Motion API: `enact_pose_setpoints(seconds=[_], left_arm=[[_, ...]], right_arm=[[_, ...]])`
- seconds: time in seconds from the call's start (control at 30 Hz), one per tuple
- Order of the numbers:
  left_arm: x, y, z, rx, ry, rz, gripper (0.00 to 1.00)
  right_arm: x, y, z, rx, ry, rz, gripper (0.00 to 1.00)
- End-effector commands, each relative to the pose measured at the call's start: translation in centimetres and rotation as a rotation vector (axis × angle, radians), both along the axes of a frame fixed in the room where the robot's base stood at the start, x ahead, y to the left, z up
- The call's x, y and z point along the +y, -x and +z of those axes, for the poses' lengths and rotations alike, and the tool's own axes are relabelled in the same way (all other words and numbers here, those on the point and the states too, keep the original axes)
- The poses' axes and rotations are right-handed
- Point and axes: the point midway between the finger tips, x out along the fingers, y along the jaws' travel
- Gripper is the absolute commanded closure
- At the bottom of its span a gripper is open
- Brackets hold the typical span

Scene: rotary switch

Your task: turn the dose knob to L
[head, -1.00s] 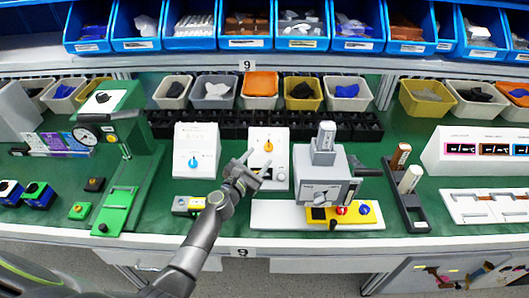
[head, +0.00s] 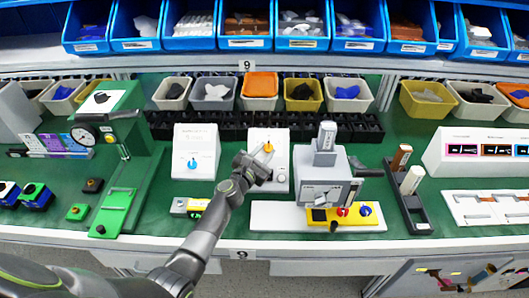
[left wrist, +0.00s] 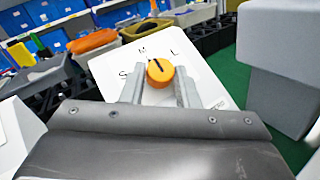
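The dose knob (head: 268,147) is orange and sits on a white sloped panel (head: 281,178) on the bench. In the left wrist view, the knob (left wrist: 160,73) has a dark pointer line slanting to the upper left, roughly toward the M. The letters S, M and L are printed around it, with L at the upper right. My left gripper (head: 265,158) is at the panel. Its two fingers (left wrist: 159,83) stand on either side of the knob with narrow gaps, so it looks open around it. My right gripper is out of view.
A white panel with a blue knob (head: 192,163) stands to the left. A grey device (head: 324,180) on a white base with a yellow button plate (head: 345,216) stands close on the right. Black bins and coloured trays line the back.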

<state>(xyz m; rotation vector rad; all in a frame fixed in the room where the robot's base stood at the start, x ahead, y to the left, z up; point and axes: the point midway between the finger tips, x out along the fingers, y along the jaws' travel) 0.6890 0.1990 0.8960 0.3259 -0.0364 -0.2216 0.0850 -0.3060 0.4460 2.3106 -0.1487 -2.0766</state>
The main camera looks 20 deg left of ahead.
Motion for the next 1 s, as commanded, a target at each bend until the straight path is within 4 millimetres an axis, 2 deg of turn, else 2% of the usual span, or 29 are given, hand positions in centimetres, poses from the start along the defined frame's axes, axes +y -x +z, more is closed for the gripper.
enact_pose_setpoints(seconds=[0.27,0.47,0.7,1.0], left_arm=[[0.0,0.0,0.1,0.004,-0.011,-0.015,0.95],[0.3,0.0,0.3,0.019,-0.06,-0.074,0.95],[0.7,-0.2,0.6,0.052,-0.176,-0.216,0.95],[1.0,-0.6,0.7,0.103,-0.351,-0.434,0.95]], right_arm=[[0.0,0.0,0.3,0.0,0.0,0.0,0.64],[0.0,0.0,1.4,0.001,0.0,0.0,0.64],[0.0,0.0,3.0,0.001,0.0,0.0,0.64],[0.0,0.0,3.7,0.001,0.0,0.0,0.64]])
